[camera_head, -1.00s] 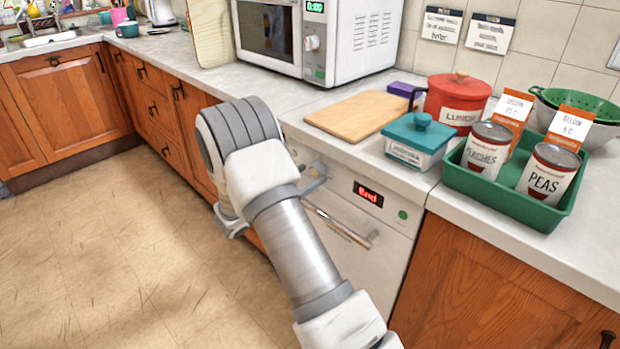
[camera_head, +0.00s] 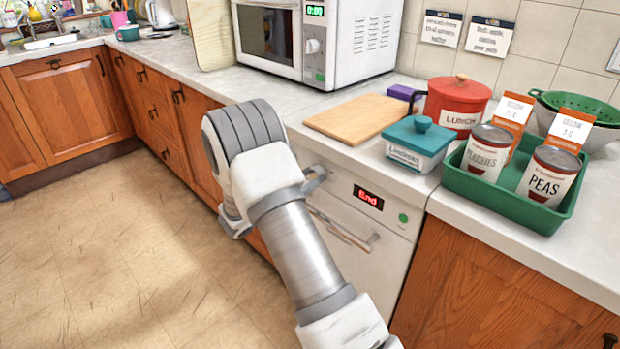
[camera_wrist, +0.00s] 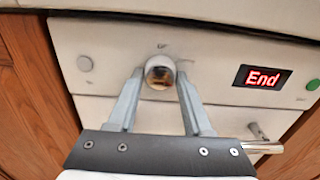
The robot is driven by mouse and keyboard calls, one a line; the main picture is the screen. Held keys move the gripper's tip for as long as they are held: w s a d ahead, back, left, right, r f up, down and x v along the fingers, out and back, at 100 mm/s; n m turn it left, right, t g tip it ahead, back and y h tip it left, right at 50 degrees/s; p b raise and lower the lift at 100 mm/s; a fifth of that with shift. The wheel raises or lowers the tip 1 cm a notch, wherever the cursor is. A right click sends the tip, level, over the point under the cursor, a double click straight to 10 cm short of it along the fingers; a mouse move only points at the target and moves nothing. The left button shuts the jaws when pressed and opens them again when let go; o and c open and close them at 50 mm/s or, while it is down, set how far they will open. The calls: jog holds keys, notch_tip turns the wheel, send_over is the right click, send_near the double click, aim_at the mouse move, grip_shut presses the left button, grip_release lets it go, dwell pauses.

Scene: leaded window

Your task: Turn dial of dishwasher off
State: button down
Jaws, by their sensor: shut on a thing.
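The dishwasher (camera_head: 385,262) is a white-fronted machine under the counter, with a red "End" display (camera_head: 368,197). In the wrist view its panel shows the same display (camera_wrist: 262,77) to the right of a round metallic dial (camera_wrist: 160,73). My gripper (camera_wrist: 160,80) has its two fingers on either side of the dial and is shut on it. In the head view my arm hides the dial, and one finger of my gripper (camera_head: 315,180) shows beside the arm against the panel.
A grey button (camera_wrist: 85,63) is left of the dial and a green one (camera_wrist: 313,85) is right of the display. The dishwasher's bar handle (camera_head: 345,230) runs below the panel. A wooden board (camera_head: 360,118) and a teal-lidded box (camera_head: 418,145) stand on the counter above. The floor at left is clear.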

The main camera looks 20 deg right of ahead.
jog(key=shift+r+n+p, duration=0.1)
jog(key=shift+n+p, duration=0.2)
jog(key=shift+p, duration=0.25)
jog(key=shift+r+n+p, duration=0.1)
jog(key=shift+n+p, duration=0.5)
jog(key=shift+p, duration=0.15)
jog(key=n+p, duration=0.2)
jog(key=p, duration=0.1)
jog(key=n+p, duration=0.3)
jog(key=n, duration=0.1)
jog(key=shift+s, duration=0.1)
jog(key=n+p, duration=0.3)
jog(key=shift+n, duration=0.3)
jog(key=n+p, duration=0.3)
jog(key=n, duration=0.3)
jog(key=n+p, duration=0.1)
jog(key=n, duration=0.5)
jog(key=shift+p, duration=0.35)
jog(key=shift+n, duration=0.4)
